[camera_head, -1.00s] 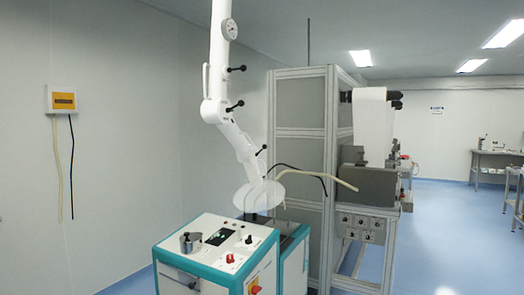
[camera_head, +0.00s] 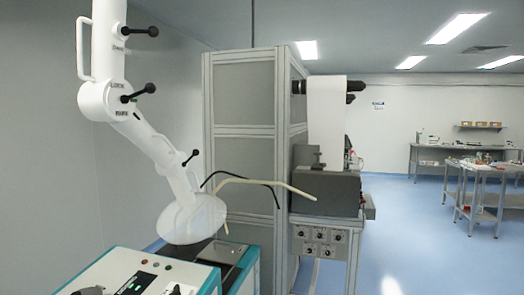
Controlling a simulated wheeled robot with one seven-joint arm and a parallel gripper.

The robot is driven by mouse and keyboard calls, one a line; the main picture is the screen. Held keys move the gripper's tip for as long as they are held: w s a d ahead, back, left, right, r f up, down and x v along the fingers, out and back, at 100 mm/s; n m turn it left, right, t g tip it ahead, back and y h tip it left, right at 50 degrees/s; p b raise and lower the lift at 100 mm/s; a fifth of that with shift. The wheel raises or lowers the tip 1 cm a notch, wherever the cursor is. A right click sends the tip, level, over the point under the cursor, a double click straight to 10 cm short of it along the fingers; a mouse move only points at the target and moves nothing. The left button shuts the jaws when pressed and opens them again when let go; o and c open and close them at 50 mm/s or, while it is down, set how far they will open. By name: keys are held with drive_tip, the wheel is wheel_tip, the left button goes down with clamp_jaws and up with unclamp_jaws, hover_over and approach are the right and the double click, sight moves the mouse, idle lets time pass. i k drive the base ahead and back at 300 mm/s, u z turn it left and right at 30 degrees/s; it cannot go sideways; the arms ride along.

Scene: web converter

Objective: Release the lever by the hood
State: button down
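The hood (camera_head: 192,220) is a translucent pale disc at the lower end of a white jointed extraction arm (camera_head: 145,135), left of centre. It hangs just above the teal-and-white cabinet. Black levers with round knobs stick out at the arm's joints: one at the top (camera_head: 140,31), one in the middle (camera_head: 139,92), and one just above the hood (camera_head: 190,157). All three point to the right. My gripper is not in this view.
A white and teal control cabinet (camera_head: 128,262) stands below the hood. A grey framed enclosure (camera_head: 240,130) stands right behind it, with a grey machine (camera_head: 325,190) on its right side. Black and cream hoses reach across near the hood. Blue floor (camera_head: 410,230) is open at right.

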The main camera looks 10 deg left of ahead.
sight(195, 152)
drive_tip(key=u, duration=0.1)
drive_tip(key=i, duration=1.5)
drive_tip(key=u, duration=1)
drive_tip(key=i, duration=0.75)
drive_tip(key=u, duration=0.5)
